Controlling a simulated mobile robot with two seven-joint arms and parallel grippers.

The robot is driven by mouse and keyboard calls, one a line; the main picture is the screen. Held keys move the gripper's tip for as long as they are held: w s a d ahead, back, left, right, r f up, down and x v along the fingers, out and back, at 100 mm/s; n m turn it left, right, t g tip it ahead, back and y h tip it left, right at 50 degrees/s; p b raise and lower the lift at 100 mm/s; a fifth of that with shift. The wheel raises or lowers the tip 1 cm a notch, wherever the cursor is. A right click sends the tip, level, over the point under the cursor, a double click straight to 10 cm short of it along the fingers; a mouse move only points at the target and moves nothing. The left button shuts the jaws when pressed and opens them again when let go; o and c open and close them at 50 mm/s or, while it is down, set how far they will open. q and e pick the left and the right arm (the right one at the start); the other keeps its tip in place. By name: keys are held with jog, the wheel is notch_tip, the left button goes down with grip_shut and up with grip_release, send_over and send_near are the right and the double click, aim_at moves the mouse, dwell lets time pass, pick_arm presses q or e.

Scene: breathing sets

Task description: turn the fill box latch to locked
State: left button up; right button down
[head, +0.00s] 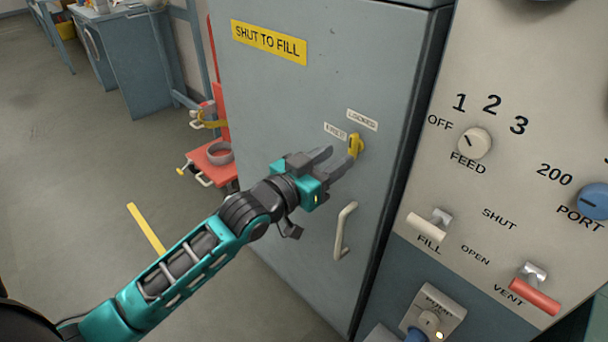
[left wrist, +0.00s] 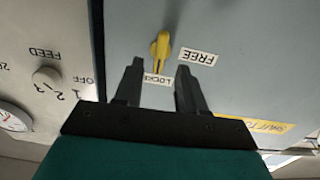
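The fill box (head: 300,100) is a grey-blue cabinet with its door closed. Its yellow latch (head: 356,146) sits below two small white labels, FREE (head: 335,130) on the left and LOCKED (head: 362,119) on the right. My left gripper (head: 341,155) is open in front of the latch. My right gripper is not in view.
A pale door handle (head: 343,231) sticks out below the latch. To the right, a control panel (head: 480,60) carries a FEED knob (head: 474,143), a FILL lever (head: 428,226) and a red VENT lever (head: 535,296). A red stand (head: 212,163) is at left behind. The floor at left is clear.

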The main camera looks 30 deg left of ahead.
pick_arm(q)
jog(key=v, duration=0.8)
jog(key=shift+s, duration=0.2)
jog(key=shift+a, duration=0.1)
jog(key=s+d+f+g+y, duration=0.1)
jog(key=s+f+g, duration=0.1)
jog(key=s+f, duration=0.2)
jog(key=s+f+g+y, duration=0.1)
jog(key=s+f, duration=0.3)
jog(key=f, duration=0.7)
jog(key=s+d+f+n+g+y, duration=0.1)
jog(key=s+f+g+y, duration=0.1)
jog(key=f, duration=0.6)
jog(key=shift+s+d+g, duration=0.3)
jog(key=shift+s+g, duration=0.3)
jog(key=shift+s, duration=0.5)
